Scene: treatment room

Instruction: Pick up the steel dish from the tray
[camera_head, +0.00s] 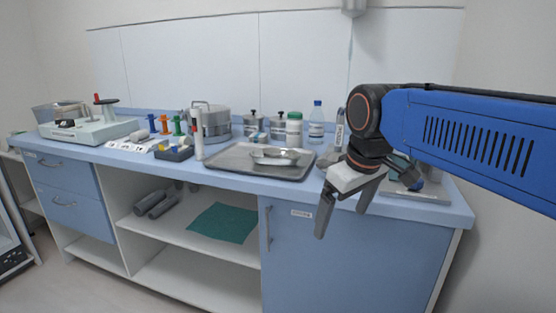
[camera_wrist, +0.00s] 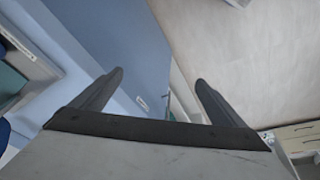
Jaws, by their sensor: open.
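The steel dish (camera_head: 275,156) is a shallow, shiny metal dish on the grey metal tray (camera_head: 238,168) on the blue counter, in the head view. It lies toward the tray's middle and right, with what looks like another metal item at its rim. My gripper (camera_head: 340,222) is open and empty, in front of the counter's front edge, to the right of the tray and lower than it. In the wrist view my gripper's two fingers (camera_wrist: 158,85) stand wide apart with nothing between them. The dish and tray are not in the wrist view.
A blue cabinet door (camera_head: 350,255) is below my gripper.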

